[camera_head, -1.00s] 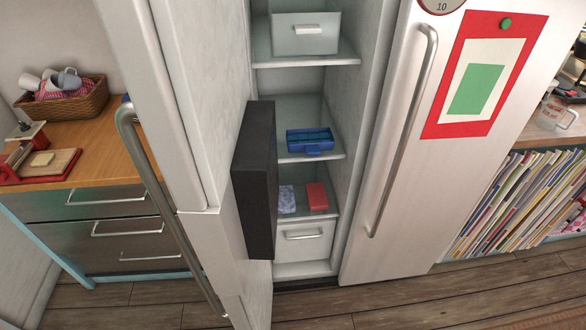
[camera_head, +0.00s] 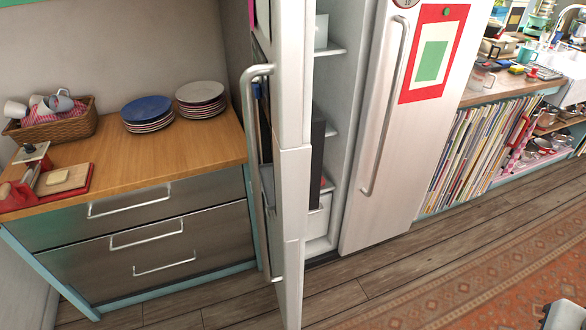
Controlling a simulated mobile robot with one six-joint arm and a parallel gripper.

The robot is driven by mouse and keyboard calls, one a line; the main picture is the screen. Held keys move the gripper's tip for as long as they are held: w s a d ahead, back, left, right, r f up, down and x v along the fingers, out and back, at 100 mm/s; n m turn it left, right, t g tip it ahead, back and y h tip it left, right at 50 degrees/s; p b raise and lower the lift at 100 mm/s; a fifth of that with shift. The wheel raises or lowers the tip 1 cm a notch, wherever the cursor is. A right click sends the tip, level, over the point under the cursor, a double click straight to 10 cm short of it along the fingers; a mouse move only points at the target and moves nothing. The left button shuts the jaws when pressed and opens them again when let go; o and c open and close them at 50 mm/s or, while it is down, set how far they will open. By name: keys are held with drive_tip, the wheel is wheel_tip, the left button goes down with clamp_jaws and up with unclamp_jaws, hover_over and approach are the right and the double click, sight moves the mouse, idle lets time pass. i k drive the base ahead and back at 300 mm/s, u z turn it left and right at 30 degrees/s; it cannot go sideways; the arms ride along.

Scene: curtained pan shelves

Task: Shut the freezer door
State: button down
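The freezer door (camera_head: 292,190) stands open in the middle of the head view, swung out from the cabinet and seen nearly edge-on. Its long metal handle (camera_head: 254,160) is on the left-hand side of the door. The freezer interior (camera_head: 342,100) shows as a narrow strip to the right of the door, with white shelves and a dark panel-like thing (camera_head: 317,150) partly hidden by the door. My gripper is not clearly seen. A small grey piece, perhaps part of my arm, shows at the bottom right corner, apart from the door.
The neighbouring closed door (camera_head: 385,150) has a long handle and a red-framed picture. A wooden counter (camera_head: 210,145) with drawers, plates and a basket is at left, close to the open door. Wooden floor (camera_head: 350,285) in front is clear; a patterned rug (camera_head: 480,265) lies right.

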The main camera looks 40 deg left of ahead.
sight(284, 31)
drive_tip(key=z, duration=0.05)
drive_tip(key=k, duration=0.65)
drive_tip(key=u, duration=1.7)
drive_tip(key=i, duration=1)
drive_tip(key=u, duration=1.1)
drive_tip(key=k, duration=1.05)
drive_tip(key=z, duration=0.55)
